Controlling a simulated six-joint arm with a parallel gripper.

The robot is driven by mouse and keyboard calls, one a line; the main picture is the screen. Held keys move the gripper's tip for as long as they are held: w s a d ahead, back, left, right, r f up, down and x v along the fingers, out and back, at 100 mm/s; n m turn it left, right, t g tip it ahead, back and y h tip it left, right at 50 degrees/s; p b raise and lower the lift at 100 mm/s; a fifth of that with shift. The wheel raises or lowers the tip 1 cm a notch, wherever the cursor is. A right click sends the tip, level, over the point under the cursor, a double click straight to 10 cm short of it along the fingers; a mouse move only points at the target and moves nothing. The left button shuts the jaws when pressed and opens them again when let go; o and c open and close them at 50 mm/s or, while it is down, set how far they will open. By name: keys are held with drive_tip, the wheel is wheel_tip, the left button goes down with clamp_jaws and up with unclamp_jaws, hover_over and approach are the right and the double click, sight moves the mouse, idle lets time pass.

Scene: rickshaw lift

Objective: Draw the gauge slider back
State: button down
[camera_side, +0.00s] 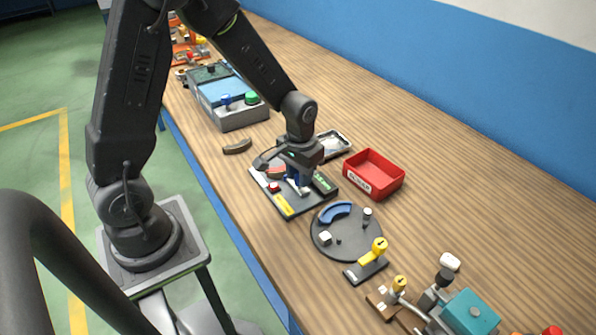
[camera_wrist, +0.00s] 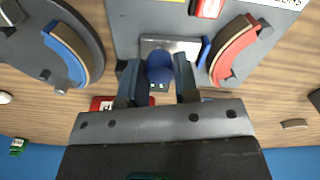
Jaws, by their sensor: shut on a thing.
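The gauge is a dark grey board (camera_side: 291,212) on the bench; it also fills the upper middle of the wrist view (camera_wrist: 135,18). A blue round knob (camera_wrist: 160,67), apparently the slider's handle, stands in front of a bright metal plate (camera_wrist: 190,48). My gripper (camera_wrist: 158,78) has one finger on each side of the knob and is shut on it. In the side view my gripper (camera_side: 298,186) is low over the board, and its fingers partly hide the slider. The slider's track is mostly hidden.
A curved red piece (camera_wrist: 234,48) and a red block (camera_wrist: 208,8) are on the board. A red tray (camera_side: 373,177) stands to its right. A round dark turntable (camera_side: 350,243) with a blue arc is in front. A grey-blue box (camera_side: 236,118) is farther back. Bare wood lies right of the tray.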

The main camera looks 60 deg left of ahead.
drive_tip(key=shift+d, duration=1.7)
drive_tip(key=c, duration=0.9)
unclamp_jaws()
drive_tip(key=shift+o, duration=0.2)
wheel_tip(320, 180, up, 14)
drive_tip(key=s+r+m+t, duration=0.1)
drive_tip(key=s+r+t, duration=0.1)
drive_tip(key=s, duration=0.5)
drive_tip(key=s+d+r+m+t, duration=0.1)
drive_tip(key=s+r+m+t, duration=0.1)
drive_tip(key=s+r, duration=0.3)
drive_tip(key=s+t, duration=0.1)
drive_tip(key=s, duration=0.1)
drive_tip(key=shift+s+d+t, duration=0.3)
